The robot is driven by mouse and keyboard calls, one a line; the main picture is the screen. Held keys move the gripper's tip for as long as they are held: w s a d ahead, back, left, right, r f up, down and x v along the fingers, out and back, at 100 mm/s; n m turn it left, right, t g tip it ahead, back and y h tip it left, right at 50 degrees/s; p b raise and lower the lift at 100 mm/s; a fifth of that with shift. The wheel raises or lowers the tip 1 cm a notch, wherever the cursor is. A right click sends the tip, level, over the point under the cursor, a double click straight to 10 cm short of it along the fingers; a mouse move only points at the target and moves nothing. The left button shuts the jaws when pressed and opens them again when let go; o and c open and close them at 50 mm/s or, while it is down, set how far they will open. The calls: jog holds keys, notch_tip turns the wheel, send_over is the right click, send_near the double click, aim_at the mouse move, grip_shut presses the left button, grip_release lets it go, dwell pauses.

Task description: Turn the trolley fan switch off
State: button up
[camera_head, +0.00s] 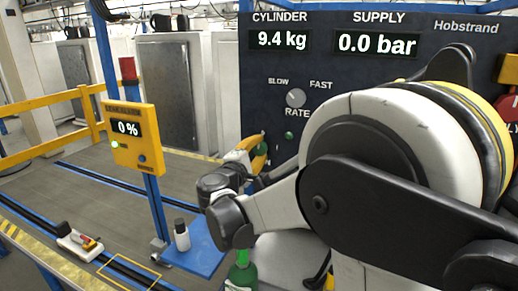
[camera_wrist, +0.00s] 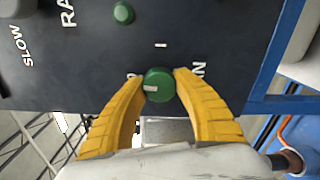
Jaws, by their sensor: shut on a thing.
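A round green knob (camera_wrist: 160,85) with a white pointer mark sits on the dark panel in the wrist view. The mark points left in that view. Lettering beside it is mostly covered by my fingers; an "N" shows to its right. My gripper (camera_wrist: 161,75) has its yellow fingers closed around the knob, one on each side. In the head view my gripper (camera_head: 262,150) is at the panel's lower left, and my arm hides much of it. No label reading "fan" is legible.
The dark panel (camera_head: 270,60) reads 9.4 kg and 0.0 bar. A grey rate knob (camera_head: 295,97) and a small green button (camera_head: 289,135) are above my gripper. A yellow display box (camera_head: 136,140) reads 0 %. A green bottle (camera_head: 241,276) stands below my arm.

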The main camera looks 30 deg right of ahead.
jog(key=shift+n, duration=0.3)
dwell(0.4)
jog(key=o, duration=1.2)
jog(key=shift+c, duration=0.2)
jog(key=shift+a, duration=0.1)
jog(key=v, duration=1.1)
jog(key=shift+s+a, duration=0.25)
jog(key=shift+s, duration=0.1)
